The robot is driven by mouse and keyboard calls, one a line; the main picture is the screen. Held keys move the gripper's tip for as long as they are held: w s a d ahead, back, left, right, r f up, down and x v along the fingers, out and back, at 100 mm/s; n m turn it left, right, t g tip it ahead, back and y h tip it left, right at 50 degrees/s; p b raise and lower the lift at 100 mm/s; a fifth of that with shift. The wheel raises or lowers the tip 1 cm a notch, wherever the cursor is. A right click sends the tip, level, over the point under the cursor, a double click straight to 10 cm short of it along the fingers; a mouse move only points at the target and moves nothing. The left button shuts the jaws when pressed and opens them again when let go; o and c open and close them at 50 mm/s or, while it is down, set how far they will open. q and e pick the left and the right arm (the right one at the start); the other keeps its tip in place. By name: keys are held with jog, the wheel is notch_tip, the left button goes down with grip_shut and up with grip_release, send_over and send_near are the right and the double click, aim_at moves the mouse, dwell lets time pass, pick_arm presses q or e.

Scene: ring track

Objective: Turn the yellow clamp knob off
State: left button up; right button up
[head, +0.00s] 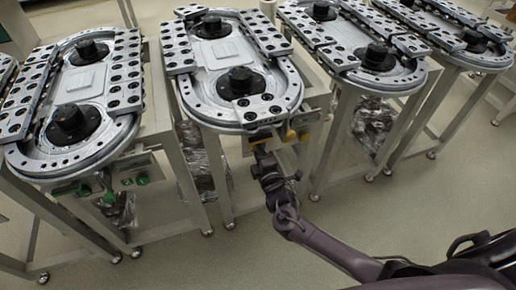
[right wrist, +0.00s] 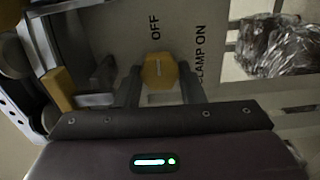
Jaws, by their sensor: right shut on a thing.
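The yellow clamp knob (right wrist: 159,71) shows in the middle of the right wrist view, on a grey panel (right wrist: 105,35) lettered OFF and CLAMP ON. A pale line on the knob runs up and down the picture, toward the word OFF; CLAMP ON is to the knob's right. My right gripper (right wrist: 160,88) has one dark finger on each side of the knob and is shut on it. In the head view my right gripper (head: 262,146) is at the front edge of the middle ring track (head: 205,105), where the arm partly hides the panel. My left gripper is not in view.
A yellow block-like part (right wrist: 58,88) is left of the gripper in the right wrist view. Crumpled clear wrapping (right wrist: 275,45) is at the right. Other ring tracks (head: 85,95) on metal-legged stands are on both sides. The floor (head: 180,262) in front is clear.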

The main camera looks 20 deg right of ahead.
jog(key=shift+n, duration=0.3)
jog(key=o, duration=1)
jog(key=s, duration=0.7)
jog(key=shift+s+d, duration=0.1)
jog(key=shift+s, duration=0.3)
jog(key=shift+f, duration=0.15)
